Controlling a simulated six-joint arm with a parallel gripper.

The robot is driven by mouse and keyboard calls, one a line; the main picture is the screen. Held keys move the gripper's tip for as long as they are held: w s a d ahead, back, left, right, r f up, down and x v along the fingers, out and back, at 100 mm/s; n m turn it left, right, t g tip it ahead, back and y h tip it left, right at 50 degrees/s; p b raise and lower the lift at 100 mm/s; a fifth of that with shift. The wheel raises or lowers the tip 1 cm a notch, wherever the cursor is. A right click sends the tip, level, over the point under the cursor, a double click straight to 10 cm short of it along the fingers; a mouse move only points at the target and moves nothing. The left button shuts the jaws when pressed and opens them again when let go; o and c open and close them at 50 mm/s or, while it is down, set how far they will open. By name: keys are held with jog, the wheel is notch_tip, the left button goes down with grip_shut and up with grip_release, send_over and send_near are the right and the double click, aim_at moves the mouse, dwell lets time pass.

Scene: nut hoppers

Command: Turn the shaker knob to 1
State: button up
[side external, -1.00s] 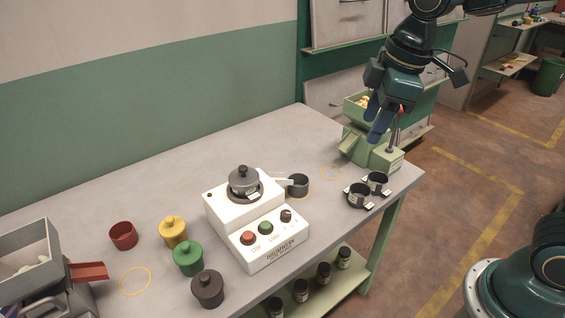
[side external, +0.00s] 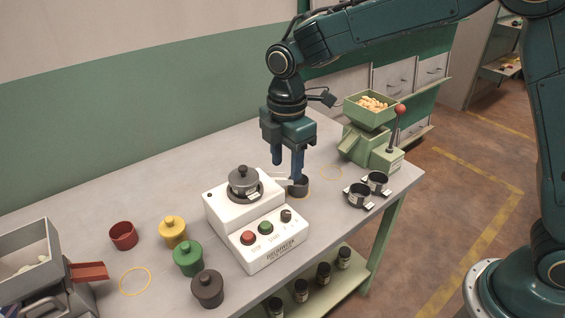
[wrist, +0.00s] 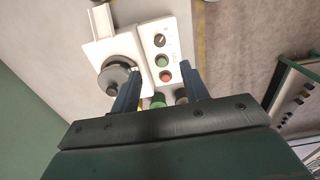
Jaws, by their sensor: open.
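The shaker is a white machine (side external: 225,218) on the table with a sloped front panel. Its small dark knob (side external: 286,215) sits at the panel's right end, beside a green button (side external: 266,228) and a red button (side external: 248,238). The knob also shows in the wrist view (wrist: 159,40) with a pale pointer mark; I cannot read its number. A grey lidded pot (side external: 243,181) sits on the shaker. My gripper (side external: 286,170) points down, open and empty, above the table behind the knob. Its fingers in the wrist view (wrist: 160,73) stand apart.
A dark cup (side external: 301,187) stands just behind the shaker, partly hidden by my fingers. A green hopper (side external: 371,120) with nuts and two dark cups (side external: 359,199) are to the right. Red, yellow, green and dark pots (side external: 188,259) stand at left; a grey hopper (side external: 28,250) is far left.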

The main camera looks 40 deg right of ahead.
aim_at(286, 213)
jog(key=shift+f, duration=0.15)
notch_tip(286, 213, down, 14)
jog(key=shift+r, duration=0.25)
dwell(0.6)
grip_shut()
